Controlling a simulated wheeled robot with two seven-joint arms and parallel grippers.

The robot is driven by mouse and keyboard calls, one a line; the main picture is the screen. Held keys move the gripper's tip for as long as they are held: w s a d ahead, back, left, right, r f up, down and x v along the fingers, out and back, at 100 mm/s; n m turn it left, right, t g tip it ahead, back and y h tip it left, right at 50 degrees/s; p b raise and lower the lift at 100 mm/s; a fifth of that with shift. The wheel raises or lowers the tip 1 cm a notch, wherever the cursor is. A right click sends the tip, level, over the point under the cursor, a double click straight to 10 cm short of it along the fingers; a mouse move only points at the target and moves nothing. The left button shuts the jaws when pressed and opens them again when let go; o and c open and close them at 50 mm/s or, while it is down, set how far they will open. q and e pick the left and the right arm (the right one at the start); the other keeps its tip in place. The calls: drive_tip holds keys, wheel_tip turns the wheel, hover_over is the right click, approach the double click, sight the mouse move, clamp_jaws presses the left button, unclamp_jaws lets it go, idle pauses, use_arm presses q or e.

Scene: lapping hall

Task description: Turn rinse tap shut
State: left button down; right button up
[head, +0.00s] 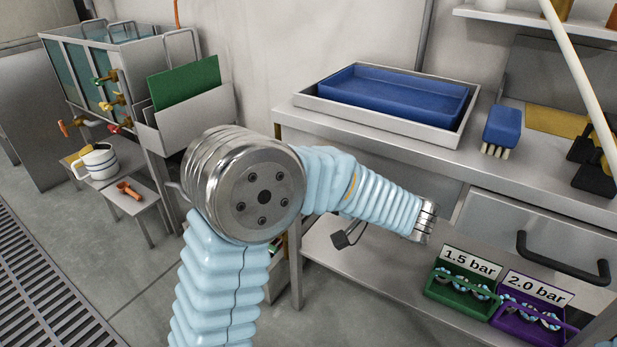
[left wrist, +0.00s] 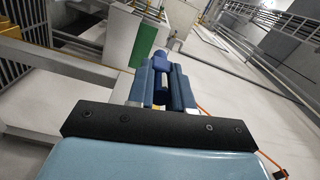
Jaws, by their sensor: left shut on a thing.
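The rinse tap cannot be told apart by name. No tap is clearly visible at the fingers. My left gripper cannot be made out in the head view. My right gripper is not in view.
A green board (head: 184,82) stands in a grey holder beside the tank. A white jug (head: 97,161) and an orange piece (head: 130,189) rest on low stands. The workbench (head: 380,160) at the right bears a blue tray (head: 395,92) and a brush (head: 502,126). Floor grating (head: 50,290) lies left.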

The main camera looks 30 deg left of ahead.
use_arm(q)
drive_tip(key=c, duration=1)
unclamp_jaws()
drive_tip(key=shift+c, duration=0.2)
drive_tip(key=shift+d, duration=0.1)
drive_tip(key=d+p, duration=0.1)
drive_tip(key=d, duration=1)
drive_tip(key=shift+s+d+f, duration=0.15)
drive_tip(key=shift+s+d, duration=0.25)
drive_tip(key=shift+s, duration=0.05)
